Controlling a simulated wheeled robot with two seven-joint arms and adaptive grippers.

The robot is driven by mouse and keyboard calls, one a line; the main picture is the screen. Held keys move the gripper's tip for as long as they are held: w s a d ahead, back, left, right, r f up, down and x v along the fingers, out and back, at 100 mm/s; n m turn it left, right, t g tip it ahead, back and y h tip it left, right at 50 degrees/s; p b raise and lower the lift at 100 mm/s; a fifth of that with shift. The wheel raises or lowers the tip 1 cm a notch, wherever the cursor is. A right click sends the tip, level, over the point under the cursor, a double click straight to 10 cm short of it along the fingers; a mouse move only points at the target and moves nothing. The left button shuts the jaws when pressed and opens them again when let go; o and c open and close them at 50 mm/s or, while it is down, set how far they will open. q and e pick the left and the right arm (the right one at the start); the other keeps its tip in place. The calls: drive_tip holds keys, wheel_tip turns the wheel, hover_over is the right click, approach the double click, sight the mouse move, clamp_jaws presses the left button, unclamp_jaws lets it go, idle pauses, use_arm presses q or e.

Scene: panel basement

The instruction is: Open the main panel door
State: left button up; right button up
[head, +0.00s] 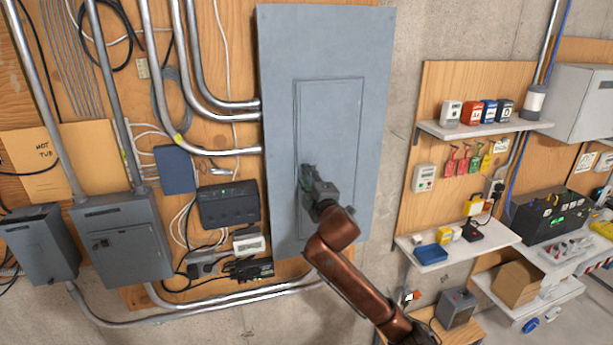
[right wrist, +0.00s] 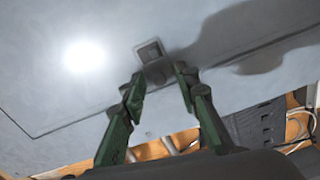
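The main panel (head: 278,60) is a tall grey-blue metal box on the wall, in the middle of the head view. Its inset rectangular door (head: 340,120) looks shut, lying flush with the cover. My right gripper (head: 307,172) is at the door's left edge, hiding the latch there in the head view. In the right wrist view a small grey latch (right wrist: 151,52) sits on the door face. The fingers of my right gripper (right wrist: 160,76) stand apart on either side of the latch's knob; firm contact is not visible. My left gripper is out of view.
Metal conduits (head: 215,105) enter the panel's left side. Left of it are a black device (head: 228,204) and grey boxes (head: 122,240). On the right, shelves (head: 460,250) hold small items. Bare concrete wall lies between the panel and the shelves.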

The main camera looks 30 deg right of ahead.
drive_tip(key=shift+c, duration=0.3)
clamp_jaws()
idle(0.5)
